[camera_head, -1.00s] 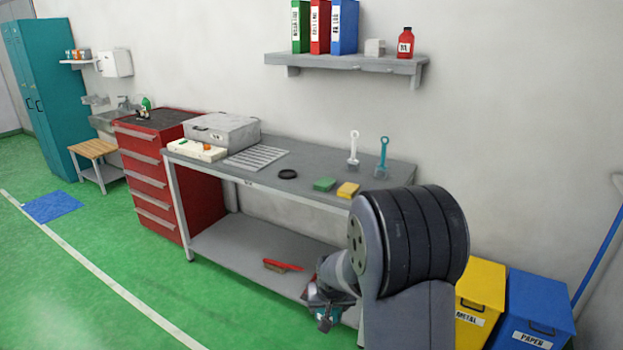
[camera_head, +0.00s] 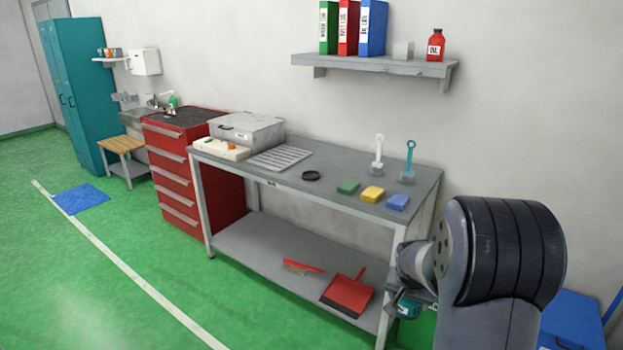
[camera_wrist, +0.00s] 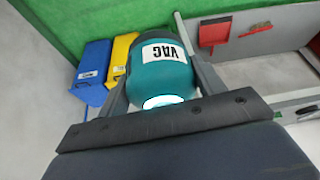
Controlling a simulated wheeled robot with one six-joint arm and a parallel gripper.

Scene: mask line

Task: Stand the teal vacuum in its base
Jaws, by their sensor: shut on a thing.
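The teal vacuum (camera_wrist: 160,78), with a white label reading VAC, fills the space between my gripper's two fingers in the wrist view. My gripper (camera_wrist: 158,90) is shut on it. In the head view the teal vacuum (camera_head: 408,308) shows as a small teal part below my gripper (camera_head: 410,297), beside the workbench's right front leg. Much of it is hidden there by my arm. I cannot make out the vacuum's base in either view.
The grey workbench (camera_head: 330,190) holds green, yellow and blue blocks and two upright handled tools. A red dustpan (camera_head: 348,293) and brush (camera_head: 302,266) lie on its lower shelf. Blue (camera_wrist: 92,65) and yellow (camera_wrist: 122,50) bins stand nearby. Green floor is open at left.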

